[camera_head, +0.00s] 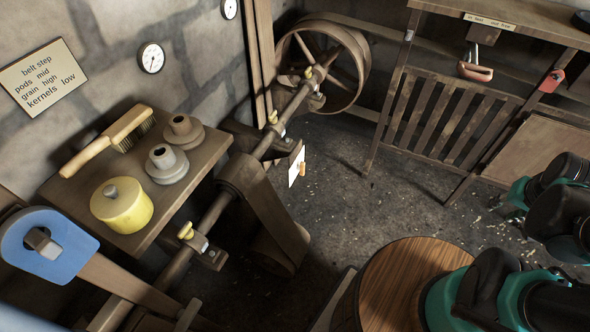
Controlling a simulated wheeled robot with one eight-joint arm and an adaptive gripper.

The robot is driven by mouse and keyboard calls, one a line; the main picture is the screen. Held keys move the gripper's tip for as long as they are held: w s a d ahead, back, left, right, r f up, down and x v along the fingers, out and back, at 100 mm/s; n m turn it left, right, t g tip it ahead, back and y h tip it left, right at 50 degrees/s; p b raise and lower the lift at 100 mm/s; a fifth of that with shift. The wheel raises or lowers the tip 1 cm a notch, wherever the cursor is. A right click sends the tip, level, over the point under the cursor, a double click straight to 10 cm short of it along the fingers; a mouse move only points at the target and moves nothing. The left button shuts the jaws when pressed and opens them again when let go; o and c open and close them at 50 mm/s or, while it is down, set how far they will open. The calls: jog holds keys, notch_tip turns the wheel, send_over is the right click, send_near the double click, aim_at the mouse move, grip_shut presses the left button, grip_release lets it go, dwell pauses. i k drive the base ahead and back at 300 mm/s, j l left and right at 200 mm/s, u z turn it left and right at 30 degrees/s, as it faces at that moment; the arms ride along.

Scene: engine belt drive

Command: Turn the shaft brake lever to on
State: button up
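A line shaft (212,212) runs diagonally from the lower left up to a large spoked wheel (325,65) at the back. Beside the shaft, a dark block carries a pale plate (296,165) with a small orange lever-like piece (302,170). This may be the shaft brake lever, but its lettering is too small to read, so I cannot tell whether it is on or off. Teal and black links of my arm show at the right and lower right, well apart from it. My gripper is not visible.
A wooden shelf (75,190) at left holds a yellow pot (122,207), a brush (108,143) and two grey stepped pieces. A blue guard (48,262) is at lower left. A round wooden top (400,275) stands in front. Open floor (375,205) lies between shaft and slatted rack (450,120).

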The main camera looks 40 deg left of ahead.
aim_at(301, 168)
jog(key=k+u, duration=0.1)
jog(key=u, duration=0.3)
jog(key=k+j+u, duration=0.1)
jog(key=u, duration=0.35)
jog(key=i+l+u, duration=0.1)
jog(key=u, duration=0.25)
jog(key=i+l+u, duration=0.1)
jog(key=u, duration=0.25)
jog(key=l, duration=0.45)
jog(key=k+l, duration=0.15)
jog(key=l, duration=0.3)
jog(key=l+u, duration=0.1)
jog(key=l, duration=0.4)
jog(key=k, duration=0.05)
